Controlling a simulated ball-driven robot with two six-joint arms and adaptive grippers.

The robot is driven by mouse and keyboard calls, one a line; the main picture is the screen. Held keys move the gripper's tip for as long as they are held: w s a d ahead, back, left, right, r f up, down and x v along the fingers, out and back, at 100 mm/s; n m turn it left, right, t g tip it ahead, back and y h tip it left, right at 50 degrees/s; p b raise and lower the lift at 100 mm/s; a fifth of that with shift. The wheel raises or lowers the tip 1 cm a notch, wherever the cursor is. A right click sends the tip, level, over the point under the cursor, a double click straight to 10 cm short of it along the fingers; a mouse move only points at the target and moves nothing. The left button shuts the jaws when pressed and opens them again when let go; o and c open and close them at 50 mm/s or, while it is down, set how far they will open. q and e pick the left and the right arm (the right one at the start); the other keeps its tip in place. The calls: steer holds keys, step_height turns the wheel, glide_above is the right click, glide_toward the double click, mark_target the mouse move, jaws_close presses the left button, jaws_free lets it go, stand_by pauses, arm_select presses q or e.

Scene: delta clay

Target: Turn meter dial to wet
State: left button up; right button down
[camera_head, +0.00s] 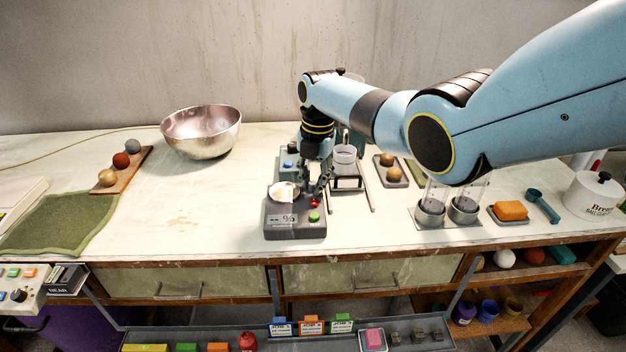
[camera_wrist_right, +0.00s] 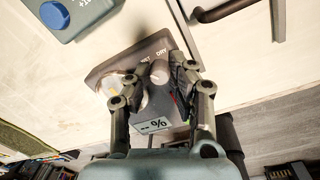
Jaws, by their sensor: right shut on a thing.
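The moisture meter (camera_head: 295,228) is a dark grey box with a % display on its front, standing on the bench near its front edge. It also shows in the right wrist view (camera_wrist_right: 118,62), with a label reading DRY and a partly covered label beside it. My right gripper (camera_head: 311,186) reaches down over the meter's back right part. In the wrist view its fingers (camera_wrist_right: 160,76) are closed on the grey dial (camera_wrist_right: 159,71). The dial's pointer cannot be made out. My left gripper is not in view.
A white dish (camera_head: 284,191) sits on the meter's left, beside red (camera_head: 313,203) and green (camera_head: 314,216) buttons. A blue-topped device (camera_head: 288,165) and a stand with a cup (camera_head: 344,155) are close behind. Glass cylinders (camera_head: 431,210) stand right.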

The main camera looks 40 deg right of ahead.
steer(key=c, duration=1.5)
jaws_free()
steer(key=shift+o, duration=0.2)
step_height(320, 180, up, 12)
steer(key=shift+s+d, duration=0.2)
steer(key=shift+s, duration=0.2)
